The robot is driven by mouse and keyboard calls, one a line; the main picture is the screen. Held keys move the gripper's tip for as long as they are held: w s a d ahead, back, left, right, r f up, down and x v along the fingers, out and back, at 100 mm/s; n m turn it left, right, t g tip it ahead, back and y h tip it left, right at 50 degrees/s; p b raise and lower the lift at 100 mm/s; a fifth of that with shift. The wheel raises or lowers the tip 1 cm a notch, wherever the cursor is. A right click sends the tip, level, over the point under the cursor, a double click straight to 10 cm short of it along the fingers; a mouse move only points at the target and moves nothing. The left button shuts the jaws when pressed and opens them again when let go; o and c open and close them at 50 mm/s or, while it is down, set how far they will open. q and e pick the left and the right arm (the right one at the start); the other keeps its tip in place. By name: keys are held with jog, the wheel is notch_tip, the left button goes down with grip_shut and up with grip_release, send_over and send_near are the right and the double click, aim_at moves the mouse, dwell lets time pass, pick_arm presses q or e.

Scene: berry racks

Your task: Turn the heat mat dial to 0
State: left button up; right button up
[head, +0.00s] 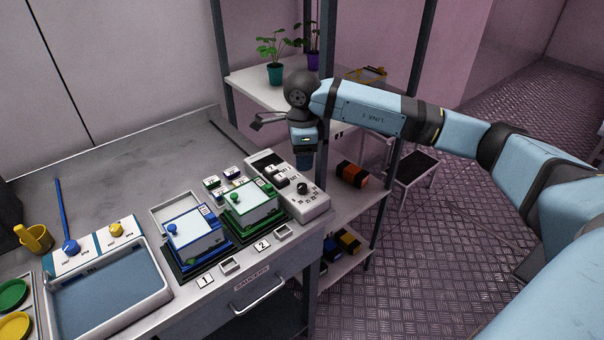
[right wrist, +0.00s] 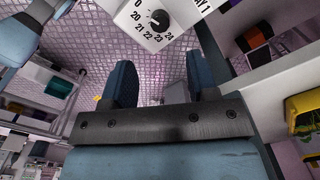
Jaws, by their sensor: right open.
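The heat mat dial is a black knob on a white control unit, seen in the head view (head: 303,187) at the right end of the bench. In the right wrist view the dial (right wrist: 158,18) shows at the top, ringed by 0 and 20 to 24. Its exact setting is too small to read with certainty. My right gripper (head: 305,160) points down above and just behind the control unit (head: 318,204). In the right wrist view my right gripper (right wrist: 163,75) has its fingers apart and empty, with the dial beyond them, untouched. My left gripper is out of view.
Green-trimmed (head: 251,203) and blue-trimmed (head: 194,238) boxes stand left of the control unit. A blue tray (head: 160,295) with blue and yellow knobs is farther left. A rack shelf (head: 250,92) with potted plants stands behind. Floor is open at right.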

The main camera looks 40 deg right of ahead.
jog(key=shift+r, duration=2.2)
jog(key=shift+s+f, duration=0.1)
jog(key=shift+s, duration=0.05)
